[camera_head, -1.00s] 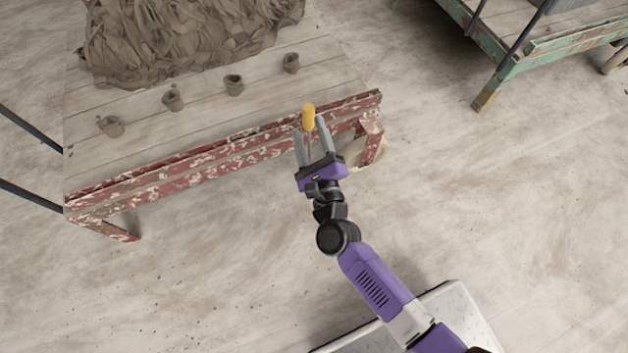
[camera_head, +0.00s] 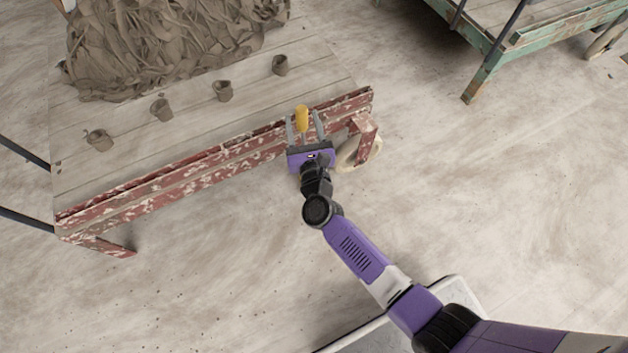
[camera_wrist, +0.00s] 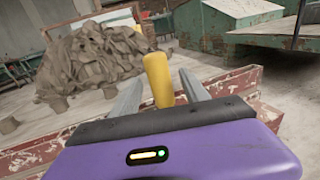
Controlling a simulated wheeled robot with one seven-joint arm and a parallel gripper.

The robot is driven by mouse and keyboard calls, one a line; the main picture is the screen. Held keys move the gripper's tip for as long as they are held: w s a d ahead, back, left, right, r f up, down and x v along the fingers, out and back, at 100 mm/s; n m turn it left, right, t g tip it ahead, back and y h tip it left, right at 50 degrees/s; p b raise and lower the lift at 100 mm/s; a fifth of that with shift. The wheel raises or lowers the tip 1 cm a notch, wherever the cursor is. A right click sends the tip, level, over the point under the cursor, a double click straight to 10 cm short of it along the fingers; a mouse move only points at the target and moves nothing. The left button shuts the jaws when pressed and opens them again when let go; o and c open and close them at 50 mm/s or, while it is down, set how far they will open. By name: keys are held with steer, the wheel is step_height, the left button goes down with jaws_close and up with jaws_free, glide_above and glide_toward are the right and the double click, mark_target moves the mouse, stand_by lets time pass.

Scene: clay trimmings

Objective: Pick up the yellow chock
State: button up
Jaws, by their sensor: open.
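The yellow chock (camera_head: 302,117) is a small rounded upright piece near the front right edge of the low wooden cart with peeling red paint (camera_head: 205,167). My gripper (camera_head: 303,121) is open at that edge, its two grey fingers pointing toward the cart's top. In the wrist view the chock (camera_wrist: 158,80) stands between the two open fingers (camera_wrist: 157,92), apart from the left one and closer to the right one. Its lower end is hidden behind the gripper's body there. I cannot tell whether a finger touches it.
A large heap of clay trimmings (camera_head: 170,40) lies on the back of the cart. Several small clay cups stand in a row before it, the nearest one (camera_head: 280,65) behind the chock. A green-framed cart (camera_head: 490,70) stands at the upper right. The floor in front is clear.

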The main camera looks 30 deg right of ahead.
steer(key=shift+x, duration=0.9)
steer(key=shift+c, duration=0.2)
jaws_close()
stand_by(0.5)
steer(key=shift+r, duration=0.1)
